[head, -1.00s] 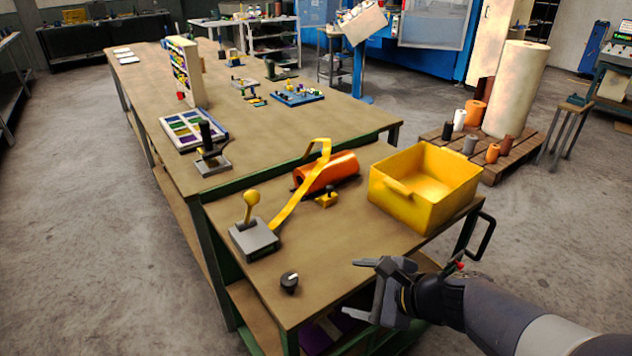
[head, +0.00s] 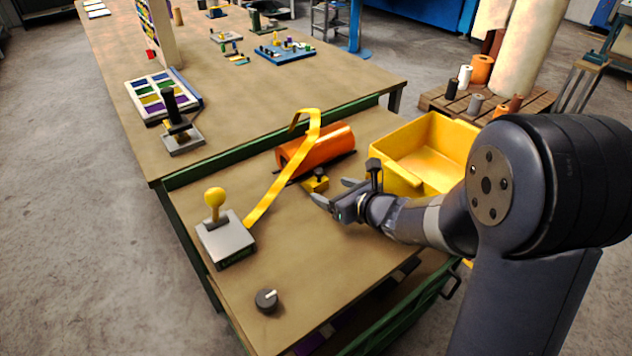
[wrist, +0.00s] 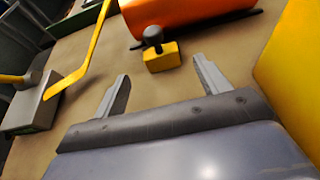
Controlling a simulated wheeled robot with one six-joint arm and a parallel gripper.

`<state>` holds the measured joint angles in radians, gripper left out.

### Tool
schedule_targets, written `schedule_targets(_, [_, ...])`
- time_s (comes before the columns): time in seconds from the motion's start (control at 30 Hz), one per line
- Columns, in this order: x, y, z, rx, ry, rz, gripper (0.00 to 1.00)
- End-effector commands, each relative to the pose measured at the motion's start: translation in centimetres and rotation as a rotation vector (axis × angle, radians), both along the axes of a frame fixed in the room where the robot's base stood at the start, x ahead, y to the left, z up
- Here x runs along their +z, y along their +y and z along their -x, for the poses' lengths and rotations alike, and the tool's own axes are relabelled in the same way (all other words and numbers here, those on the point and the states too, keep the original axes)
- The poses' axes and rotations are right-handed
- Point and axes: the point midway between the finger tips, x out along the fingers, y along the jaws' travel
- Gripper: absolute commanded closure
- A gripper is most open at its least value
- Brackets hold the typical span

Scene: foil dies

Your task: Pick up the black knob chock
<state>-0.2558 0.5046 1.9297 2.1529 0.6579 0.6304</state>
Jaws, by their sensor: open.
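The black knob chock (head: 316,182) is a small yellow block with a black knob on top. It stands upright on the bench, just in front of the orange roll. In the wrist view the chock (wrist: 162,58) sits just beyond the fingertips, roughly between their lines, with its black knob (wrist: 153,35) fully visible. My gripper (head: 331,190) is open and empty, a short way to the right and front of the chock, fingers pointing toward it. I see no contact between them.
An orange roll (head: 330,146) lies behind the chock, with a yellow strap (head: 272,190) running to its left. A grey box with a yellow ball lever (head: 226,243) stands left. A yellow bin (head: 425,150) is close on the right. A round black dial (head: 266,301) sits at the front.

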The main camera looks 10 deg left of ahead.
Motion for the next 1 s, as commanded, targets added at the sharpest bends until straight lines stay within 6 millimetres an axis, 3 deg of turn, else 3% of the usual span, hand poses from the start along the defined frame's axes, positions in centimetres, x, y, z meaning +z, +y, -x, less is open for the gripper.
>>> schedule_targets(0.6, [-2.5, 3.7, -3.5, 0.003, -0.001, 0.001, 0.29])
schedule_targets(0.87, [-2.6, 3.8, -3.7, 0.002, -0.002, 0.000, 0.29])
schedule_targets(1.0, [-2.6, 3.8, -3.7, 0.002, -0.002, 0.000, 0.39])
